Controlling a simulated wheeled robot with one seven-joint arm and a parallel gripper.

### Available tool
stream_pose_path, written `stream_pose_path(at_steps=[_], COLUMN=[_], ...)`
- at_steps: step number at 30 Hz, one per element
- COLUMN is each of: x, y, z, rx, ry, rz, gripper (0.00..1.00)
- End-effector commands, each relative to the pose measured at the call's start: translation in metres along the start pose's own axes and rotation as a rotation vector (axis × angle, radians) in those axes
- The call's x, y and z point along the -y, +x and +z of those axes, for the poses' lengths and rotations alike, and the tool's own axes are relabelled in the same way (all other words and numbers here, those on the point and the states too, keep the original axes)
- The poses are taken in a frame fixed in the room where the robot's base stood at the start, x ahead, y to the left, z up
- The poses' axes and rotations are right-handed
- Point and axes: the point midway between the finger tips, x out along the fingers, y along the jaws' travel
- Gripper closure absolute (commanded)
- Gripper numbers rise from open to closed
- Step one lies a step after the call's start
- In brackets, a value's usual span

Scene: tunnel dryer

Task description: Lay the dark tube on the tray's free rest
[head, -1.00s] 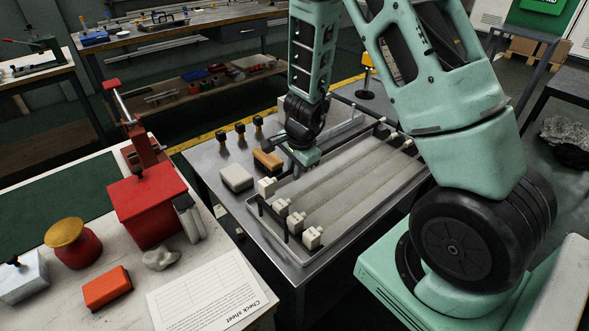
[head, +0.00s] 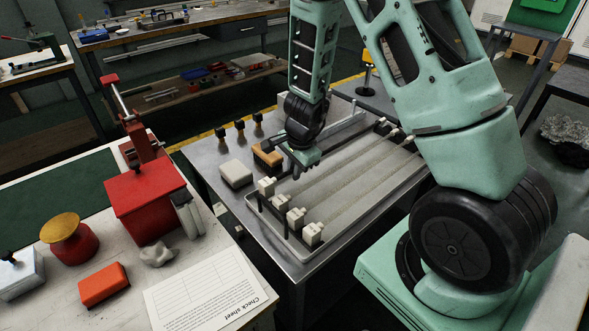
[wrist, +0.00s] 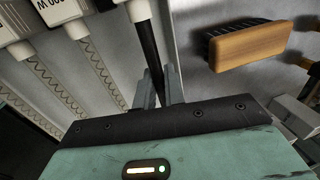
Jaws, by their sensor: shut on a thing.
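My gripper (wrist: 159,85) is shut on the dark tube (wrist: 149,45), which runs between its two fingers in the wrist view. The tube's pale end cap (wrist: 138,10) lies beyond the fingers. In the head view my gripper (head: 299,168) is over the far-left side of the tray (head: 332,238). The dark tube's cap (head: 266,187) is level with and evenly spaced from the other caps, at the tray's left end. My gripper hides part of the tube. I cannot tell whether the tube touches its rest. Several pale coiled tubes (head: 350,194) lie parallel in the tray.
A wooden-backed brush (head: 266,154) and a white block (head: 236,173) stand close left of my gripper. Dark knobs (head: 239,127) stand behind them. A bench at the left holds a red box (head: 147,205) and a check sheet (head: 205,290).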

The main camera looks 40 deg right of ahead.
Motion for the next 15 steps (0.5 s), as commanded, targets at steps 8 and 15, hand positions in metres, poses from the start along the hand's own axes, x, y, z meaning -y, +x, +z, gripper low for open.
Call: stream_pose_path(at_steps=[8, 15], x=[-0.001, -0.002], y=[0.008, 0.013], z=[0.000, 0.000], rx=[0.000, 0.000], ry=[-0.001, -0.001], rz=[-0.001, 0.000], gripper=[1.00, 1.00])
